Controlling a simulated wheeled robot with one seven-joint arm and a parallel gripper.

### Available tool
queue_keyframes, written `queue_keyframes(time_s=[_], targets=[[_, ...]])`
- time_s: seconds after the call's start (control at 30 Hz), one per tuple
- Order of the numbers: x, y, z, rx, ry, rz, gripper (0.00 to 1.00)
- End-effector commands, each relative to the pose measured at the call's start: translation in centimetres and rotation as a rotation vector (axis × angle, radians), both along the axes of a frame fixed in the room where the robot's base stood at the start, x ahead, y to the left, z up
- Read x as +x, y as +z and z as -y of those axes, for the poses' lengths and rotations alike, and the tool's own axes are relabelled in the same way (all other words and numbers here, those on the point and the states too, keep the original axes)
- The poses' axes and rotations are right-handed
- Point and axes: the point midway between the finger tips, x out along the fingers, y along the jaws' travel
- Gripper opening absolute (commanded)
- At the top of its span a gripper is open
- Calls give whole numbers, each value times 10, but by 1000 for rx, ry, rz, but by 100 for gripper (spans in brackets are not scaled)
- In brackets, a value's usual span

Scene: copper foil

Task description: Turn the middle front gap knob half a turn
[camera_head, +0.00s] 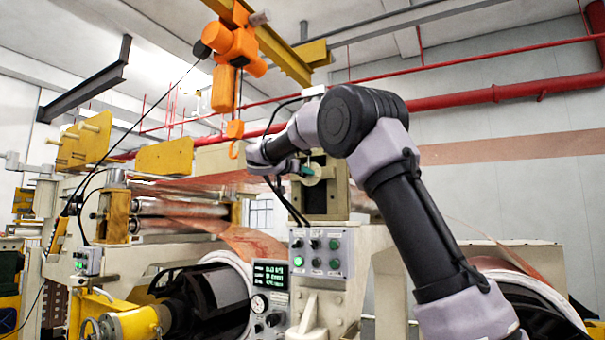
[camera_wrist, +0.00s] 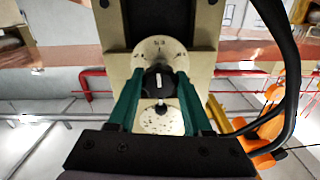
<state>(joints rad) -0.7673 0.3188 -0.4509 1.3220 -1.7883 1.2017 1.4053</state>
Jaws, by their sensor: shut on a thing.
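The gap knob (camera_wrist: 158,82) is black with a white pointer line and sits on a round pale dial (camera_wrist: 148,48) with markings. In the wrist view the two green fingers of my gripper (camera_wrist: 159,88) are on either side of the knob and shut on it. The pointer line runs up and down in that picture. In the head view my gripper (camera_head: 305,171) reaches a pale machine post (camera_head: 326,196) and the pale dial (camera_head: 322,174) shows beside it. The knob itself is hidden there.
A control box (camera_head: 321,252) with several buttons is on the post below my arm. A display panel (camera_head: 270,275) is left of it. An orange hoist (camera_head: 232,50) with a hook hangs left of my gripper.

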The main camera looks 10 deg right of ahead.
Motion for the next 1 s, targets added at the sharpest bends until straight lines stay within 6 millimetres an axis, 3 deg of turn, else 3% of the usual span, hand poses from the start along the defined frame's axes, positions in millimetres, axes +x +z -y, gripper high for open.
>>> queue_keyframes(time_s=[0.63, 0.67, 0.7, 1.0], targets=[[0, -1, 0, 38, 0, 30, 0], [0, -1, 0, 38, 0, 30, 61], [0, -1, 0, 38, 0, 30, 77], [0, 0, 0, 38, 0, 30, 79]])
